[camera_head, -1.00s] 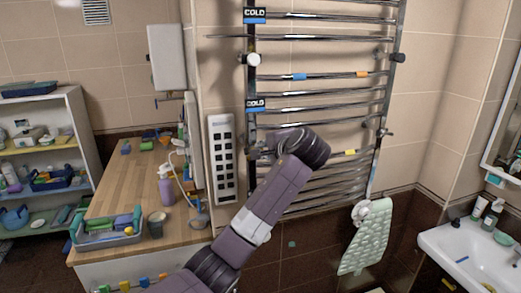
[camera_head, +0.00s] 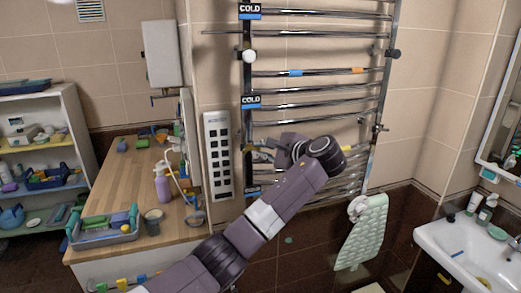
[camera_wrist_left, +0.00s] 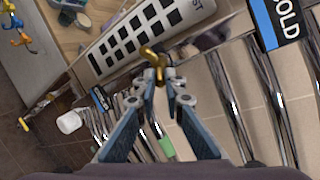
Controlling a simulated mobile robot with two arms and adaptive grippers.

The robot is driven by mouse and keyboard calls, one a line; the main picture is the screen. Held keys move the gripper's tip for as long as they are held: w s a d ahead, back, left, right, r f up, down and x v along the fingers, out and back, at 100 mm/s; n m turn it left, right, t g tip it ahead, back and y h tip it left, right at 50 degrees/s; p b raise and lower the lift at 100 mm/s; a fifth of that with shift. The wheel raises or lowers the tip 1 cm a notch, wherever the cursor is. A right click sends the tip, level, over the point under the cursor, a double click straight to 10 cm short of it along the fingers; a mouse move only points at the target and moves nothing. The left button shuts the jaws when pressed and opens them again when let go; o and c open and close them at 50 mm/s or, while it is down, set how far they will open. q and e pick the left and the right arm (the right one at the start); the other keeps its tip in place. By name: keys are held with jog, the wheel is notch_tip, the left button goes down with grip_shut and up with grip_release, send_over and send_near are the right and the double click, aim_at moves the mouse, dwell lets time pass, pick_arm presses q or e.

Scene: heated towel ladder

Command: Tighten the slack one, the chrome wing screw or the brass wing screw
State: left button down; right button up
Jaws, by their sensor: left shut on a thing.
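The brass wing screw (camera_wrist_left: 154,58) shows in the left wrist view, standing between the tips of my left gripper (camera_wrist_left: 159,82). The gripper's blue-grey fingers are closed in on it. In the head view my left gripper (camera_head: 262,148) is at the left upright of the towel ladder (camera_head: 320,98), below the lower COLD label. The screw is too small there to make out clearly. A small metal fitting (camera_head: 379,128) on the right upright may be the chrome wing screw; its wings cannot be made out. My right gripper is not in view.
A white panel with dark squares (camera_head: 217,155) hangs just left of the ladder. A wooden counter (camera_head: 125,180) holds a purple bottle (camera_head: 163,186) and a tray (camera_head: 103,235).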

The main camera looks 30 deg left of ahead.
pick_arm(q)
jog(key=shift+f, duration=0.1)
jog(key=c, duration=2)
grip_release()
jog(key=v, duration=1.2)
